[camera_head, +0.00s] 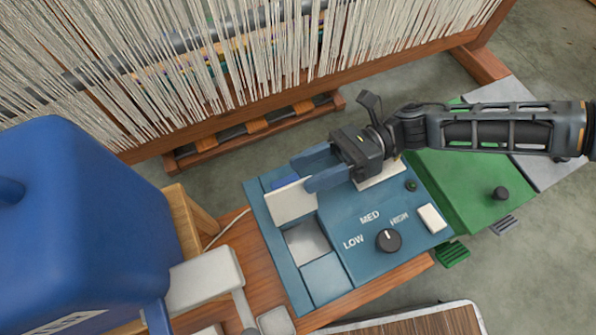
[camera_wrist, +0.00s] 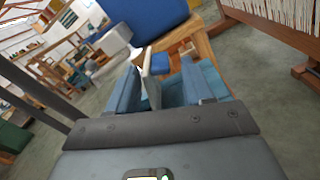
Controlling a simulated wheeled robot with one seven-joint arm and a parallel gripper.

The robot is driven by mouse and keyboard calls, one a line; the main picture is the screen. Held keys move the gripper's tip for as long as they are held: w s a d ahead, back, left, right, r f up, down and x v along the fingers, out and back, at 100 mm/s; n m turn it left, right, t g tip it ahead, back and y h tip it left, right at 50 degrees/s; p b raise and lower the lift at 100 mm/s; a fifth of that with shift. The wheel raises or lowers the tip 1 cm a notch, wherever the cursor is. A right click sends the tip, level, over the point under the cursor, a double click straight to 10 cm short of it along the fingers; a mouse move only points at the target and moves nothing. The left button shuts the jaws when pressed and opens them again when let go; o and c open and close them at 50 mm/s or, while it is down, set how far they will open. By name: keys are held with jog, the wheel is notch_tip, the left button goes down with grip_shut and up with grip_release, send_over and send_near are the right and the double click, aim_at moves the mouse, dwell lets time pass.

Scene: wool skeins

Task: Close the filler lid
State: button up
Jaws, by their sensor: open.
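The filler lid (camera_head: 291,203) is a pale flap standing raised at the left part of a blue control panel (camera_head: 345,262). A square grey opening (camera_head: 307,241) shows just below it in the head view. My gripper (camera_head: 301,176) is open, its blue fingers at the raised flap's upper edge. In the wrist view, the pale lid (camera_wrist: 149,78) shows edge-on between the fingers of my gripper (camera_wrist: 162,72), closer to the left finger. I cannot tell whether a finger touches it. The lid's hinge is partly hidden.
The panel carries a black knob (camera_head: 388,240) marked LOW, MED and HIGH, and a pale switch (camera_head: 432,218). A large blue container (camera_head: 75,215) stands at the left, with a pale spout (camera_head: 205,280). A loom with hanging yarn (camera_head: 200,70) is behind. A green unit (camera_head: 465,190) lies right.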

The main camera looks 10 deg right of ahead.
jog(key=shift+x, duration=1.35)
jog(key=shift+c, duration=0.3)
grip_shut()
jog(key=shift+w, duration=0.1)
